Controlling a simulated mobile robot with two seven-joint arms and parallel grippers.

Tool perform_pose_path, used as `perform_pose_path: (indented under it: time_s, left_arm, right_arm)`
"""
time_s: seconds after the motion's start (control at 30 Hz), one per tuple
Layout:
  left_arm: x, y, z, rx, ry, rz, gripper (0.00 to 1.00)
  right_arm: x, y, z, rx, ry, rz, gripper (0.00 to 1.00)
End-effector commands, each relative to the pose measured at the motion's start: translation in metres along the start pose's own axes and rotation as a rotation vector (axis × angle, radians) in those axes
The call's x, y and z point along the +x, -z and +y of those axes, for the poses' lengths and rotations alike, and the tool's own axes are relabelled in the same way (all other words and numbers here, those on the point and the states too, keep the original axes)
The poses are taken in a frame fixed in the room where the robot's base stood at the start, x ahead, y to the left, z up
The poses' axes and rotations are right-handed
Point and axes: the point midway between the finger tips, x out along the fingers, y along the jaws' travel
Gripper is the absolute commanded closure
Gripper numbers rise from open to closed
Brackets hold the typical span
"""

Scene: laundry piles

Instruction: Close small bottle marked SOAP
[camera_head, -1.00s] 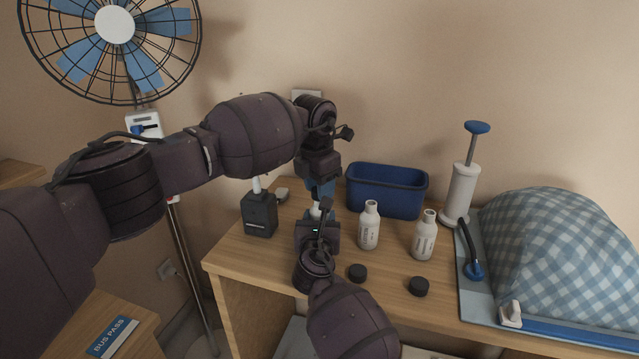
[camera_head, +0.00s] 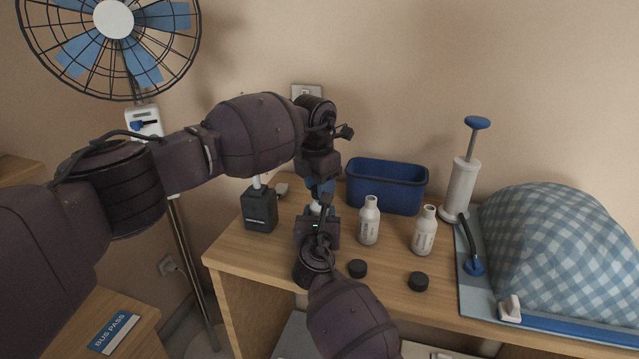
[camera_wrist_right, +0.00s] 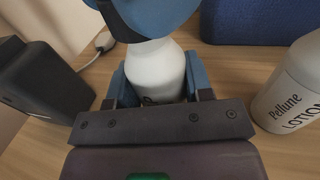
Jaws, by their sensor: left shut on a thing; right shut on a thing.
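A small white bottle (camera_wrist_right: 157,75) stands upright between the blue fingers of my right gripper (camera_wrist_right: 158,82), which is shut on its body. In the head view only a little of this bottle (camera_head: 315,208) shows between my two grippers. Its label is almost wholly covered, so I cannot read SOAP. My left gripper (camera_head: 321,188) comes down from above, its blue fingers shut around the bottle's top. These fingers (camera_wrist_right: 165,18) also show in the right wrist view. They hide the cap and neck, so I cannot tell how the cap sits.
A lotion bottle (camera_head: 369,222) and another white bottle (camera_head: 424,232) stand uncapped to the right. Two black caps (camera_head: 357,269) (camera_head: 418,282) lie before them. A blue bin (camera_head: 386,187) is behind, a black box (camera_head: 259,209) left, and a pump (camera_head: 461,188) and checked cloth (camera_head: 560,245) right.

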Motion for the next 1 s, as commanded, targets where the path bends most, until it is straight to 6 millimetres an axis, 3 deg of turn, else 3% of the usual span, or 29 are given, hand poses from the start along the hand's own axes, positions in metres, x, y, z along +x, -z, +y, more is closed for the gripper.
perform_pose_path:
  time_s: [0.37, 1.0]
  left_arm:
    - [0.0024, 0.0004, 0.0000, 0.086, 0.011, -0.002, 0.85]
    - [0.0024, -0.0003, 0.0002, 0.902, 0.110, -0.038, 0.85]
  right_arm:
    - [0.0000, 0.0003, 0.0000, 0.000, 0.000, 0.001, 1.00]
    - [0.0000, 0.0004, -0.0002, 0.000, 0.000, 0.001, 1.00]
